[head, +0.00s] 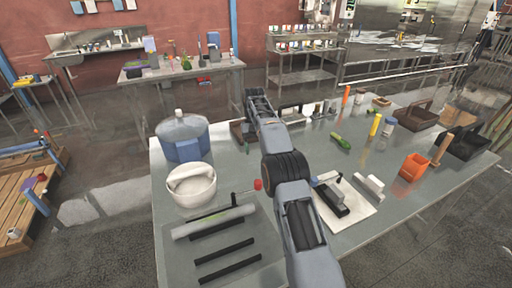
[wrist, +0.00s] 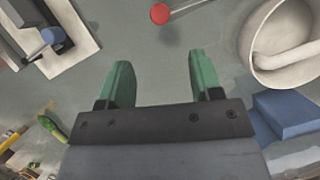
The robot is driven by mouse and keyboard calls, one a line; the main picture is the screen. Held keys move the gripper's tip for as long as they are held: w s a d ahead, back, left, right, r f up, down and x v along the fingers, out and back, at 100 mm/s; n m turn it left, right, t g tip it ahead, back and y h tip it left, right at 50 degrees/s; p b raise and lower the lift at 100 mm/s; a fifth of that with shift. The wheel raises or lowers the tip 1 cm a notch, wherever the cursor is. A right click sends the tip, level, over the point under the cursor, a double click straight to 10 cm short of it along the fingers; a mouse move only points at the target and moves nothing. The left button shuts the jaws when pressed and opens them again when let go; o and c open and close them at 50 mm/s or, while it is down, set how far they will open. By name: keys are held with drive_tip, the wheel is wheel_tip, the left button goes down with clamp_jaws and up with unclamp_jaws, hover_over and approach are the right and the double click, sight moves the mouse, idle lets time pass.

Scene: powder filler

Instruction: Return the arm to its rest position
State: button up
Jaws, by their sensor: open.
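My arm reaches from the bottom of the head view over the steel table (head: 230,150), its far end pointing to the back of the table. In the wrist view my gripper (wrist: 160,75) shows two green fingers spread apart with nothing between them. Below them lies the bare tabletop, with a red knob (wrist: 160,14) ahead of the fingertips. The gripper's fingers are hidden in the head view.
Left of my arm stand a white bucket (head: 192,186) and a blue-based water jug (head: 183,138). A filler device (head: 222,218) with a lever is in front. On the right are a sealer-like device (head: 335,197), an orange bin (head: 414,167) and dark crates (head: 467,142).

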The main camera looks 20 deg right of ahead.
wheel_tip(320, 180, down, 6)
drive_tip(key=t, duration=0.1)
drive_tip(key=s+r+t, duration=0.2)
drive_tip(key=s+r, duration=0.1)
drive_tip(key=s, duration=0.7)
drive_tip(key=s+a+r+n+t, duration=0.1)
drive_tip(key=s+r+t, duration=0.2)
drive_tip(key=s, duration=0.7)
drive_tip(key=s+a+r+t, duration=0.1)
drive_tip(key=s+r+t, duration=0.2)
drive_tip(key=s, duration=0.8)
drive_tip(key=shift+a+r+h, duration=0.25)
drive_tip(key=shift+r+h, duration=0.05)
drive_tip(key=shift+r, duration=0.2)
